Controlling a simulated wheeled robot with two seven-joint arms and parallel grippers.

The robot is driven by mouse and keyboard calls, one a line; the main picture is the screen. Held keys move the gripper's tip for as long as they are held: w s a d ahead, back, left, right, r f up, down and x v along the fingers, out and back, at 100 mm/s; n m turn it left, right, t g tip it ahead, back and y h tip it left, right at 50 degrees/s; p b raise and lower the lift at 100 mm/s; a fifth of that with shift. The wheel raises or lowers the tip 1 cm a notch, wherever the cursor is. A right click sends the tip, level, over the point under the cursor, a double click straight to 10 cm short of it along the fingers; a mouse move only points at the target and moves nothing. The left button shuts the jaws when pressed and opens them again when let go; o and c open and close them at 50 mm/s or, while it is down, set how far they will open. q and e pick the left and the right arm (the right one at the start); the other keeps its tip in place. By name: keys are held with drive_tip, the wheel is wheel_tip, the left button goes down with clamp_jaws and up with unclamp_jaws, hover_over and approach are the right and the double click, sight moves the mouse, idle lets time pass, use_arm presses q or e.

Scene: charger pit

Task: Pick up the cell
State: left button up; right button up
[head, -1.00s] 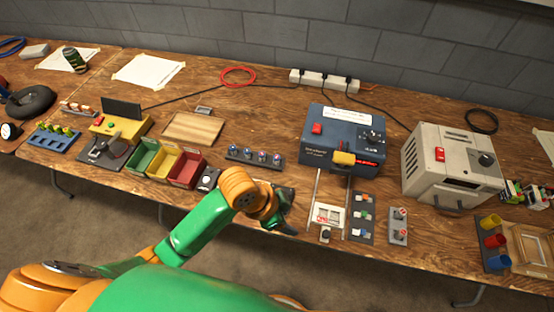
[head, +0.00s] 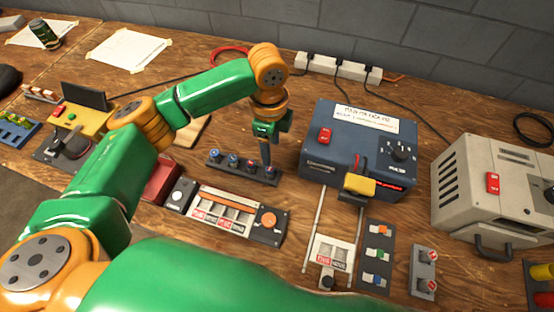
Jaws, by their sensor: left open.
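A dark rack (head: 243,175) holds several upright cells with blue and reddish tops, among them a blue-topped cell (head: 233,160) left of my gripper. My left gripper (head: 266,163) points straight down over the right half of the rack, its fingers low among the cells there. It is open. The fingers partly hide the cell tops beside them, and I cannot tell whether they touch or surround one. My right gripper is not in view.
A blue charger box (head: 352,150) with a red switch, dial and yellow block stands close right of the rack. In front lie a slotted tray (head: 240,227) with an orange button and a sliding carriage (head: 331,252) on rails. A grey box (head: 480,185) stands further right.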

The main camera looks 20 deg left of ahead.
sight(270, 169)
use_arm(q)
drive_tip(key=shift+s+f, duration=0.3)
drive_tip(key=shift+f, duration=0.1)
drive_tip(key=shift+s+f+p, duration=0.45)
drive_tip(key=shift+s+f, duration=0.5)
drive_tip(key=shift+f, duration=0.3)
wheel_tip(270, 169, down, 3)
drive_tip(key=shift+w+r, duration=0.15)
drive_tip(key=shift+r, duration=0.05)
drive_tip(key=shift+w+d+f, duration=0.1)
drive_tip(key=shift+w+f, duration=0.05)
drive_tip(key=shift+f, duration=0.05)
drive_tip(key=shift+r, duration=0.1)
clamp_jaws()
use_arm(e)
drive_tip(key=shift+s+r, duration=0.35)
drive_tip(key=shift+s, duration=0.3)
